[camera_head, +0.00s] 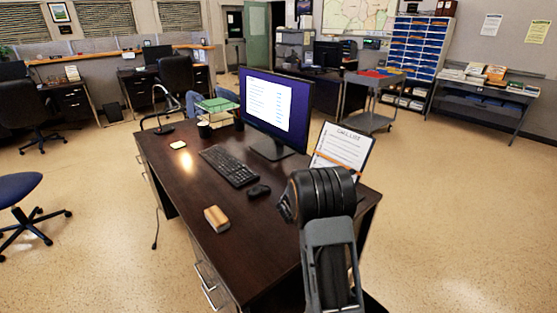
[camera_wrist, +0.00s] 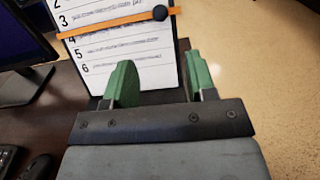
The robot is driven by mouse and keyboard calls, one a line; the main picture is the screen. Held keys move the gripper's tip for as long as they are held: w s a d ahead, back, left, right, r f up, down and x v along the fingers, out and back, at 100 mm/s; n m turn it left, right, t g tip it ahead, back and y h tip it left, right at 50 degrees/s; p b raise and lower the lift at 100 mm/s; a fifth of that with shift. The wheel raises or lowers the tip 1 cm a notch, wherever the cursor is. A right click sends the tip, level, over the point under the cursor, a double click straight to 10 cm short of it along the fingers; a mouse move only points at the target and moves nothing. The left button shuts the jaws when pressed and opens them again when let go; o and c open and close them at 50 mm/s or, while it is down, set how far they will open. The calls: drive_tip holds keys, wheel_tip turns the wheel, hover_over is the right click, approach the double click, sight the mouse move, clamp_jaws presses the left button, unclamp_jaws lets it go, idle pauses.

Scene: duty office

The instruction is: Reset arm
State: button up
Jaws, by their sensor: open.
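My gripper (camera_wrist: 160,88) shows in the wrist view with its two green fingers apart and nothing between them. Beyond the fingers stands a clipboard (camera_wrist: 148,55) with a numbered list and an orange band across it. I cannot tell the exact distance from the fingers to the clipboard. In the head view my arm rises at the front right of the dark desk (camera_head: 175,240), and its links hide the gripper. The clipboard (camera_head: 337,148) leans upright at the desk's right end, just beyond my arm.
A grey cart (camera_head: 372,122) stands behind. The floor to the right is clear.

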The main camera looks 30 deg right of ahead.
drive_tip(key=s+f+m+g+y, duration=0.2)
drive_tip(key=s+f+m+g, duration=0.2)
drive_tip(key=s+f+m, duration=0.1)
drive_tip(key=s+a+m+g+y+p, duration=0.2)
drive_tip(key=s+a+m+g+y, duration=0.1)
drive_tip(key=s+a+m+y, duration=0.45)
drive_tip(key=s+a+r+m+t+y+p, duration=0.2)
drive_tip(key=s+a+r+m+t+y, duration=0.1)
drive_tip(key=a+r, duration=0.5)
drive_tip(key=s+a+r+m+t+y+p, duration=0.3)
drive_tip(key=s+a+r+m+y, duration=0.2)
drive_tip(key=a, duration=1)
drive_tip(key=v, duration=0.3)
drive_tip(key=shift+s, duration=0.2)
